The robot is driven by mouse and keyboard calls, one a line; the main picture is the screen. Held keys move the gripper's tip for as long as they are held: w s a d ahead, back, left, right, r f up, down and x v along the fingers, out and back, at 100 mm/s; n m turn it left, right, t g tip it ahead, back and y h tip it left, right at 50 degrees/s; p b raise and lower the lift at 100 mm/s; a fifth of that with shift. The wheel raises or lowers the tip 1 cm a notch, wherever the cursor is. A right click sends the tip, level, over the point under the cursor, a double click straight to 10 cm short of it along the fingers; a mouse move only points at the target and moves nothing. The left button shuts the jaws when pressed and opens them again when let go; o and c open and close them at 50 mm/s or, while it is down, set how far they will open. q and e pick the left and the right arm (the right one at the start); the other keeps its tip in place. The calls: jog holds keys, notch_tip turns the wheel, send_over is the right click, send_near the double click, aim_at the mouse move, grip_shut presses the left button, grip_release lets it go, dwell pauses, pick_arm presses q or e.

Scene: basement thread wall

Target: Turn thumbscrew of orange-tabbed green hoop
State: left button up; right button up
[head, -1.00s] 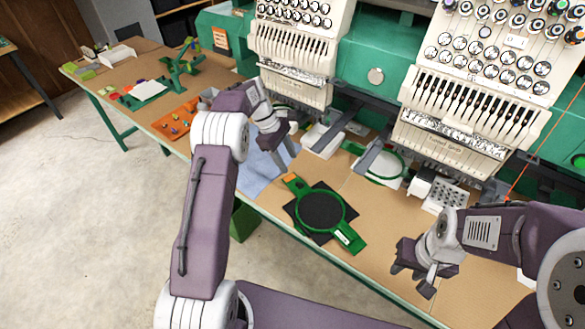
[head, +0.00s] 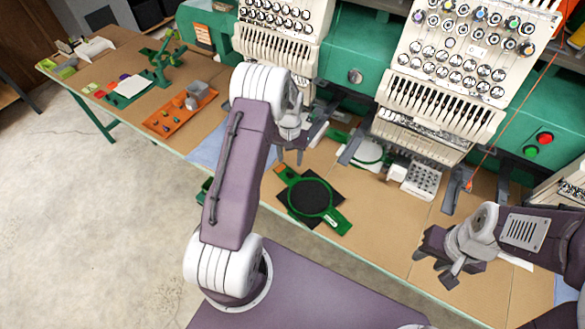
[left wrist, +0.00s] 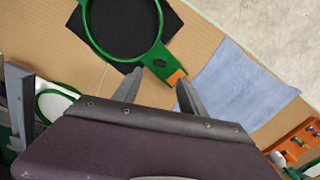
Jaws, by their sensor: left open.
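The green hoop (head: 291,201) with an orange tab (head: 280,169) lies on the tan table, around a black square of fabric (head: 311,195). In the left wrist view the hoop's orange tab (left wrist: 176,76) and a small dark knob, likely the thumbscrew (left wrist: 159,63), show just beyond my fingertips. My left gripper (head: 289,158) is open and empty, near the tabbed end of the hoop; in the left wrist view its two fingers (left wrist: 158,80) stand either side of that end. My right gripper (head: 436,272) is apart from the hoop, over the table at right; its jaws look spread, with nothing visible between them.
A second green hoop with white fabric (head: 366,153) sits under the embroidery machine (head: 420,125) behind. A blue cloth (left wrist: 237,90) lies beside the tabbed end. An orange tray (head: 180,112) with small parts is further left. The table front between hoop and right gripper is clear.

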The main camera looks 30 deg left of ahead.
aim_at(290, 174)
pick_arm(q)
notch_tip(290, 174, down, 9)
jog(key=shift+r+p, duration=0.2)
jog(key=shift+p, duration=0.8)
grip_shut()
